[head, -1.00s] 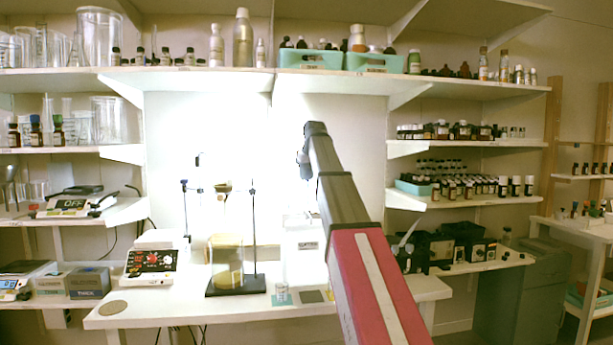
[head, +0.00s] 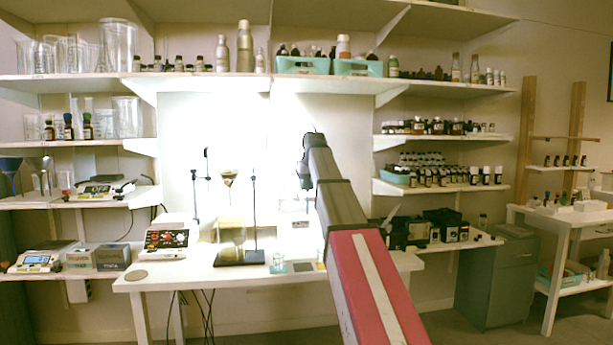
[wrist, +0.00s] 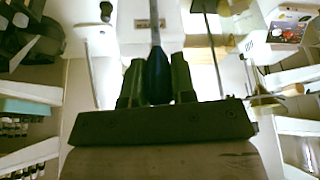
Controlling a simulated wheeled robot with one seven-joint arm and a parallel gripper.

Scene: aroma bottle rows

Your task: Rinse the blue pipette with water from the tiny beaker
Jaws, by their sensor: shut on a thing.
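My gripper (wrist: 157,66) shows in the wrist view, with its two dark green fingers shut on the blue pipette. The blue bulb of the pipette (wrist: 157,82) sits between the fingers, and a thin pale stem extends away from it. In the head view my arm reaches toward the bright wall, and its own links hide most of the gripper and pipette. A small clear beaker (head: 278,264) stands on the white worktable (head: 160,283), left of my arm. The pipette is apart from it. I cannot tell the beaker's water level.
On the table, a stand with a dark base (head: 239,258) holds glassware, and a hotplate with red markings (head: 167,239) is to its left. Shelves with bottles (head: 455,177) flank both sides. Floor is open at front right.

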